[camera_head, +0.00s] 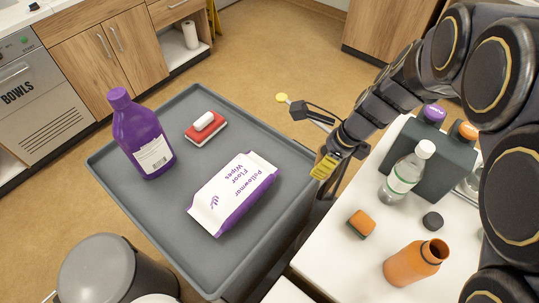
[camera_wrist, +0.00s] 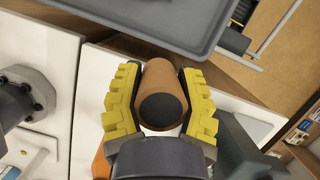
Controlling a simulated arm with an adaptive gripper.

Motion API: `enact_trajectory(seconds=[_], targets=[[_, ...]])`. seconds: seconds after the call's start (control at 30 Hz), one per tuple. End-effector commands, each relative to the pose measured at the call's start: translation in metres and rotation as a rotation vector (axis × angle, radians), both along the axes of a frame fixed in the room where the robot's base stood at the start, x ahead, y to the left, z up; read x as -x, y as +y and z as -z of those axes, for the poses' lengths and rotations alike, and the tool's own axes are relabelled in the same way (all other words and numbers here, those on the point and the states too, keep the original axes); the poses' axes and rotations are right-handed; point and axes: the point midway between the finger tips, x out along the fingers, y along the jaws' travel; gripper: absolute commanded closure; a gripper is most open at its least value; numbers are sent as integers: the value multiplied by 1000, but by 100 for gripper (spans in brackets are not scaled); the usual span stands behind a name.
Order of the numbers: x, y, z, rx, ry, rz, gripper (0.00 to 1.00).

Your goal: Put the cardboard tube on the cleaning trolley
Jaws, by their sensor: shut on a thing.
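The cardboard tube (camera_wrist: 163,78) is brown and lies between the yellow finger pads of my gripper (camera_wrist: 162,100) in the wrist view, with its dark open end facing the camera. My gripper (camera_head: 325,166) is shut on it. In the head view I cannot make out the tube; the gripper and arm hide it. The cleaning trolley (camera_head: 232,122) is a grey tray with a raised rim, left of my gripper in the head view. Its edge (camera_wrist: 160,35) shows at the top of the wrist view, beyond the tube. My gripper is at the trolley's right side, over the gap beside the white surface.
The white surface (camera_head: 325,250) holds a clear bottle (camera_head: 405,172), an orange bottle (camera_head: 415,263), a sponge (camera_head: 361,223) and a caddy (camera_head: 445,160). The trolley's far-right part is bare.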

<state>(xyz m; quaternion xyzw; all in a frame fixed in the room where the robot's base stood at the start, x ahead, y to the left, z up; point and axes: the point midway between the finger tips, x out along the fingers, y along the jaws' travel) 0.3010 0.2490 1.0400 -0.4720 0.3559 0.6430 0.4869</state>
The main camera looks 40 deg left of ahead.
Motion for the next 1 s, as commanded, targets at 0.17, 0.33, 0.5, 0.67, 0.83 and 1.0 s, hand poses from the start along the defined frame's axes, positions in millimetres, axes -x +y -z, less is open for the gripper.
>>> enact_trajectory(seconds=[0.17,0.33,0.5,0.67,0.83,1.0], targets=[[62,69,-11,-3,-3,-222,87],[119,109,-19,-2,2,-387,87],[156,128,-24,-3,2,-483,87],[164,140,-23,-3,2,-512,87],[155,167,-9,-3,3,-512,87],[145,197,7,0,7,-513,87]])
